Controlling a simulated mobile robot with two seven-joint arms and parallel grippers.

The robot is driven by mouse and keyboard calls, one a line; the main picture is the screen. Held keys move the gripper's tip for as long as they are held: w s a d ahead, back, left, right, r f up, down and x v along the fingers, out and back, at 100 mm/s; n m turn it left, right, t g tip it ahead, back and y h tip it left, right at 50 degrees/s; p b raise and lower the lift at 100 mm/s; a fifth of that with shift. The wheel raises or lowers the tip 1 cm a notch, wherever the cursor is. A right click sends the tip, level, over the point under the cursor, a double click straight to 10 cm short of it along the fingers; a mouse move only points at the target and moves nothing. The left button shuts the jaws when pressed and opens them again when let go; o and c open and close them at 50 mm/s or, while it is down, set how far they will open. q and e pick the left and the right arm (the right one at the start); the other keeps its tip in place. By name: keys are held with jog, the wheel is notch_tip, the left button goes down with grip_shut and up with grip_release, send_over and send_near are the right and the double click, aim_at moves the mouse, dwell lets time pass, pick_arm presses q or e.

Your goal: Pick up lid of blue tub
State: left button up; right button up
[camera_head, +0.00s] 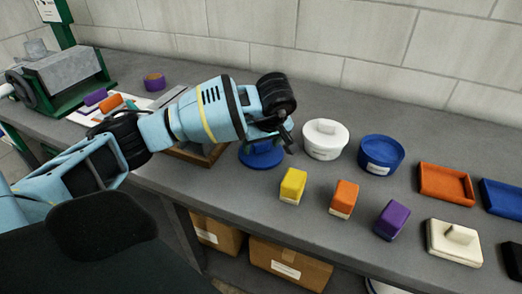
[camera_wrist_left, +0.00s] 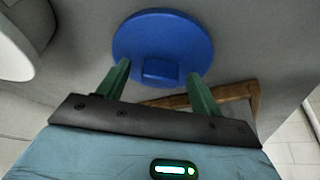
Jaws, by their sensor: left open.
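The blue lid (camera_head: 262,156) lies on the grey workbench below my left gripper (camera_head: 284,138), partly hidden by it in the head view. In the left wrist view the lid (camera_wrist_left: 163,30) is a round blue disc with a block-shaped handle (camera_wrist_left: 160,69) on top. My left gripper (camera_wrist_left: 159,72) is open, its two green fingers apart on either side of the handle. I cannot tell whether they touch it. The blue tub (camera_head: 381,160) stands open to the right, with a white label on its front. My right gripper is not in view.
A white lidded tub (camera_head: 326,143) stands between lid and blue tub. Yellow (camera_head: 292,185), orange (camera_head: 343,198) and purple (camera_head: 391,220) blocks lie in front. An orange tray (camera_head: 446,182) and white lidded box (camera_head: 454,245) are right. A wooden frame (camera_wrist_left: 240,95) lies close beside the lid.

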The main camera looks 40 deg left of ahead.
aim_at(260, 154)
pick_arm(q)
jog(key=shift+c, duration=0.4)
jog(key=c, duration=1)
jog(key=shift+o, duration=0.2)
jog(key=shift+r, duration=0.8)
jog(key=shift+s+r, duration=0.2)
jog(key=shift+r, duration=0.3)
jog(key=shift+s+r, duration=0.2)
jog(key=shift+r, duration=0.3)
jog(key=s, duration=0.5)
jog(key=s+a+r+b, duration=0.1)
jog(key=s, duration=0.4)
jog(key=s+a, duration=0.1)
jog(key=s, duration=0.4)
jog(key=shift+r, duration=0.2)
jog(key=shift+s, duration=0.15)
